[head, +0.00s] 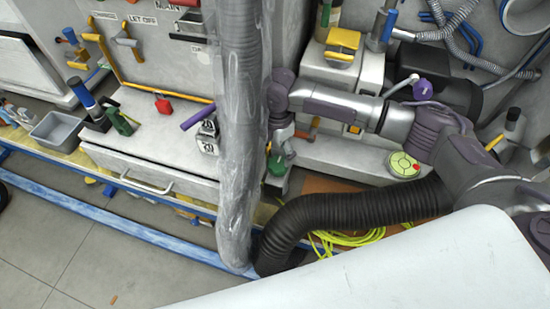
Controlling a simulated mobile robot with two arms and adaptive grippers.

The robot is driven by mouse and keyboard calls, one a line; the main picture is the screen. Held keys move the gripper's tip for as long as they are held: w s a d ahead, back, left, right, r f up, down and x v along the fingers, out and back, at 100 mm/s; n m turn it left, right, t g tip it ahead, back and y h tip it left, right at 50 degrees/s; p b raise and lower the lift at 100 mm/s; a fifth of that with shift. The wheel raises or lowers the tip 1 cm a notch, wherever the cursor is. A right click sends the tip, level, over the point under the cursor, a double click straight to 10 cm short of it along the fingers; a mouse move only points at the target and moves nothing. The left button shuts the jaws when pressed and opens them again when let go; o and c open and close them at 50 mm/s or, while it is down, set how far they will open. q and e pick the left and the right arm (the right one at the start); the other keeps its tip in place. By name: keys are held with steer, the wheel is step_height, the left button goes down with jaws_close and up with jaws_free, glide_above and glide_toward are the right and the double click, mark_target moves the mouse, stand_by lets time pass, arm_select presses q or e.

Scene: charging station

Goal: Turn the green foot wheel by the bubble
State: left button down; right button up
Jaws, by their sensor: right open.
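My right gripper (281,156) points down beside the wrapped grey hose, its arm reaching in from the right. It is open. A small green part (276,166), which looks like the green foot wheel, shows at its fingertips; the gripper and hose partly hide it, and I cannot tell whether they touch. A round lime-green disc with a red dot (403,164), which may be the bubble, lies on the grey base to the right. My left gripper is not in view.
The thick wrapped grey hose (236,120) stands upright just left of my right gripper. A black corrugated hose (340,213) curves in front. A grey bench (150,140) holds a red padlock (163,104) and metal weights (207,136). Yellow cable (350,239) lies below.

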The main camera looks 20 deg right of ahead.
mark_target(277, 164)
step_height(277, 164, down, 5)
steer(key=shift+s+f, duration=0.15)
steer(key=shift+f, duration=0.5)
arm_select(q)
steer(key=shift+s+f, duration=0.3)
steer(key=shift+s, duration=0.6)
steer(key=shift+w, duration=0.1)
